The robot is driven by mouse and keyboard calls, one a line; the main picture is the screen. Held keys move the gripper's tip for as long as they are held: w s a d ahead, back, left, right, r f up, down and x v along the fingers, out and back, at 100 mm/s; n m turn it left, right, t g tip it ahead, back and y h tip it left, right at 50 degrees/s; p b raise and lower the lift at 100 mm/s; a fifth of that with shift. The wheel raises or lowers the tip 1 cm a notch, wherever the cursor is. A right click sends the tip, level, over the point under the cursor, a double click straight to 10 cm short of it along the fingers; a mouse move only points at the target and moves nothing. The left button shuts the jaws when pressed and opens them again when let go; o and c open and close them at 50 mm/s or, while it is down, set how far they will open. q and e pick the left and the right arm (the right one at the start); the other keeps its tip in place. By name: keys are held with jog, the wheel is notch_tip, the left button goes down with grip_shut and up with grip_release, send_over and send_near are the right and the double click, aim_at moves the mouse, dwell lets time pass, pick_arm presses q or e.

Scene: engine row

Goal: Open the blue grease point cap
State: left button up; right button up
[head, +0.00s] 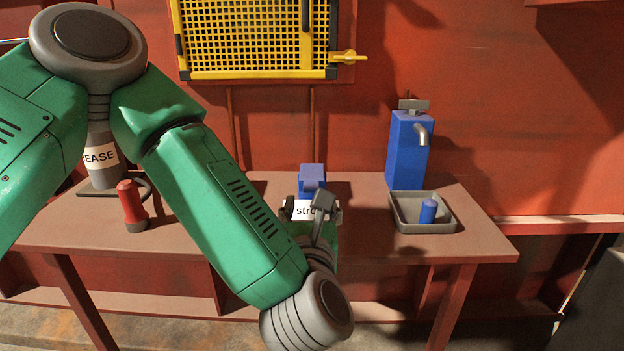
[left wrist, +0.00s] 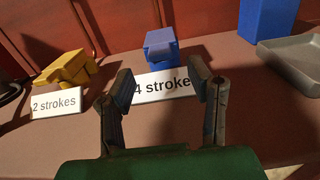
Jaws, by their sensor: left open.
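The blue grease point (head: 312,177) is a small boxy blue block on the brown bench near the wall. In the left wrist view the blue block (left wrist: 161,46) looks closed, with its cap down. A white "4 strokes" label (left wrist: 163,85) is in front of it. My left gripper (head: 311,209) is open and empty. In the left wrist view its two fingers (left wrist: 161,85) are apart, one on each side of the label, short of the blue block. They appear not to touch the block. My right gripper is not in view.
A yellow block (left wrist: 68,70) with a "2 strokes" label (left wrist: 55,103) stands left of the blue one. A grey "GREASE" container (head: 102,165) and a red-topped object (head: 131,203) are at the left. A blue dispenser (head: 408,150) and grey tray (head: 436,228), holding a blue cylinder (head: 428,211), are right.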

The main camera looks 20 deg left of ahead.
aim_at(312, 182)
pick_arm(q)
jog(key=b+x, duration=0.1)
jog(key=x, duration=0.8)
jog(key=shift+f, duration=0.1)
grip_shut()
